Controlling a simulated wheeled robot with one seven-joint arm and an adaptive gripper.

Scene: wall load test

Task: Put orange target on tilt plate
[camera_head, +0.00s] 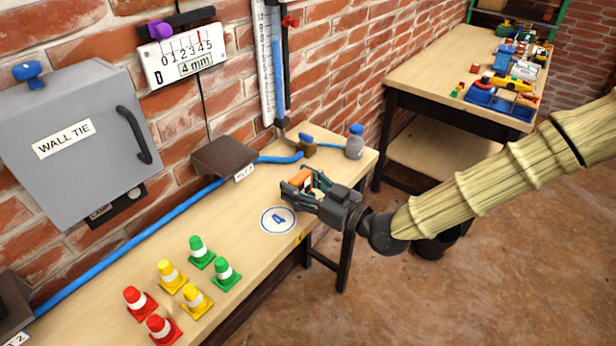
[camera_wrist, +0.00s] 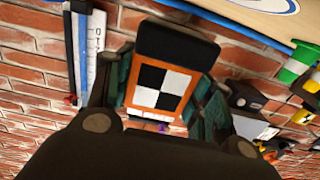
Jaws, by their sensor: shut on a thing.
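My gripper (camera_head: 304,184) is shut on the orange target (camera_head: 301,178) and holds it over the right end of the workbench. In the wrist view the target (camera_wrist: 141,96) shows as an orange-framed board with black and white squares, between the fingers. A dark brown plate with a small white label (camera_head: 226,155) sits at the wall side of the bench, left of my gripper and apart from it. The label is too small to read surely, so I cannot tell if this is the tilt plate. A similar dark plate (camera_head: 10,306) is cut off at the lower left.
Red, yellow and green cones (camera_head: 184,287) stand on the left of the bench (camera_head: 262,262). A blue hose (camera_head: 130,243) runs along the wall. A grey WALL TIE box (camera_head: 75,165) hangs left.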

